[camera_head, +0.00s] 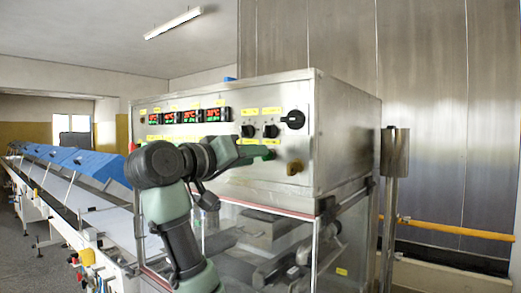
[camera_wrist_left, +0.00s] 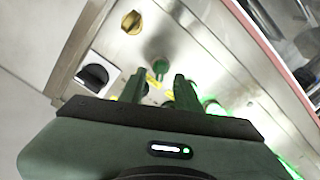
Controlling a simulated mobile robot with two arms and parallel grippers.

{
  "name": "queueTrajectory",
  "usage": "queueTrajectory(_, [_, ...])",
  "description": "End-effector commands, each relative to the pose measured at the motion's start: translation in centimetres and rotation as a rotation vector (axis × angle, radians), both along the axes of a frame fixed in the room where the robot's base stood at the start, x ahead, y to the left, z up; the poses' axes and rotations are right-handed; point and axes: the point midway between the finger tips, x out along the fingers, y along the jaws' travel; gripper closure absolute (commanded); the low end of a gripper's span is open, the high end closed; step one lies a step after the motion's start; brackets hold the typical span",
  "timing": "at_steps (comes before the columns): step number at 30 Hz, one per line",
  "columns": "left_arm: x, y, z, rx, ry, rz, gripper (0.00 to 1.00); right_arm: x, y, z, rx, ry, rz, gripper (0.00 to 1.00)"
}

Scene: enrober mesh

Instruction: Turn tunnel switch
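The control panel (camera_head: 215,135) is the brushed metal front of a cabinet. The labels are too small to read, so I cannot tell which is the tunnel switch. My left gripper (camera_head: 262,153) is at the panel below the small black switches. In the left wrist view its green fingers (camera_wrist_left: 158,88) are apart, with a round green knob (camera_wrist_left: 160,67) just beyond the gap.
Red and green lit displays (camera_head: 192,116) line the panel's upper left. A conveyor with blue covers (camera_head: 80,161) runs off to the left. A metal post (camera_head: 393,190) stands right of the cabinet. A clear-walled enclosure is below the panel.

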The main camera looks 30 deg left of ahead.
Motion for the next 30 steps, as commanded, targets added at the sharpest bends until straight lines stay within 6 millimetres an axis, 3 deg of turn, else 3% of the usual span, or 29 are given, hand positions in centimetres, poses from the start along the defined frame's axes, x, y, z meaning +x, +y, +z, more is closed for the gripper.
queueTrajectory(6, [2.3,-0.2,0.1,0.0,0.002,-0.001,0.67,0.0,0.0,1.0,0.0,0.0,-0.001,0.64])
queueTrajectory(15, [2.6,-0.2,-0.1,0.001,0.0,0.001,0.67,0.0,0.4,1.0,0.004,0.001,-0.002,0.64])
queueTrajectory(19, [2.6,-0.2,0.0,0.001,0.0,0.001,1.0,0.1,0.4,1.0,0.004,0.0,-0.003,0.64])
queueTrajectory(30, [2.6,-0.1,-0.1,0.026,-0.001,0.003,1.0,0.2,0.4,0.9,0.004,-0.001,-0.002,0.64])
